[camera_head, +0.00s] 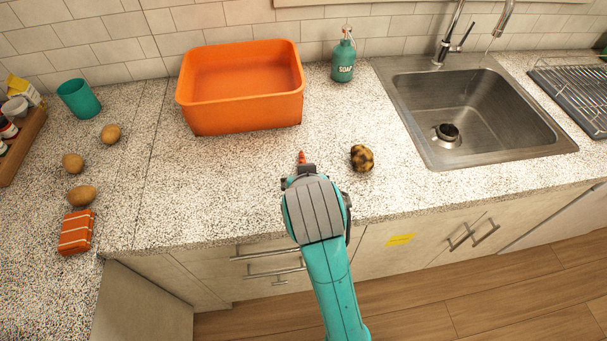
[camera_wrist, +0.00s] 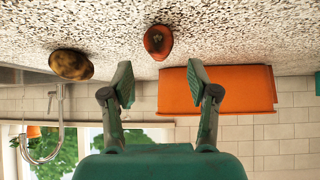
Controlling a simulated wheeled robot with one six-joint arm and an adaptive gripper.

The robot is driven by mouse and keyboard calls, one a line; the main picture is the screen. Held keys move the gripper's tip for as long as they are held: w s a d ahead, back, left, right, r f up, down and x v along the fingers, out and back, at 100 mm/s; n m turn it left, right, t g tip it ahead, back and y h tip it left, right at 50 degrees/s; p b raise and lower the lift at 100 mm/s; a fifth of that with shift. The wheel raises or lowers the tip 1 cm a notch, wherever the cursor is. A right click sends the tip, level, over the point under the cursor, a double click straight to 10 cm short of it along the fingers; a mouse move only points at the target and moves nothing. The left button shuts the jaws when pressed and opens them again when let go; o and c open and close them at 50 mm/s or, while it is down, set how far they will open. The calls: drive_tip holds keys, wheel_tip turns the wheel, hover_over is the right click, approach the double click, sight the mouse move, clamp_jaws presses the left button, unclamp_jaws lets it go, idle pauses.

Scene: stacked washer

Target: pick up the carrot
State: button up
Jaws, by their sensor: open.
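The carrot (camera_head: 302,157) lies on the speckled counter, and only a small orange part of it shows past my gripper in the head view. In the upside-down wrist view the carrot (camera_wrist: 158,42) is seen end-on, with its blunt top facing the camera. My gripper (camera_head: 299,172) is at the carrot's near side, low over the counter. In the wrist view my gripper (camera_wrist: 160,82) has its two fingers wide apart, with nothing between them. The carrot appears beyond the fingertips, roughly centred between them.
A dark mottled potato (camera_head: 362,158) lies just right of my gripper. An orange basin (camera_head: 240,120) stands behind the carrot, with a soap bottle (camera_head: 343,62) beside it. A sink (camera_head: 480,105) is at right. Several brown items and a striped packet (camera_head: 76,232) lie at left.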

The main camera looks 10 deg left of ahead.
drive_tip(key=shift+x, duration=2.4)
drive_tip(key=shift+d, duration=0.1)
clamp_jaws()
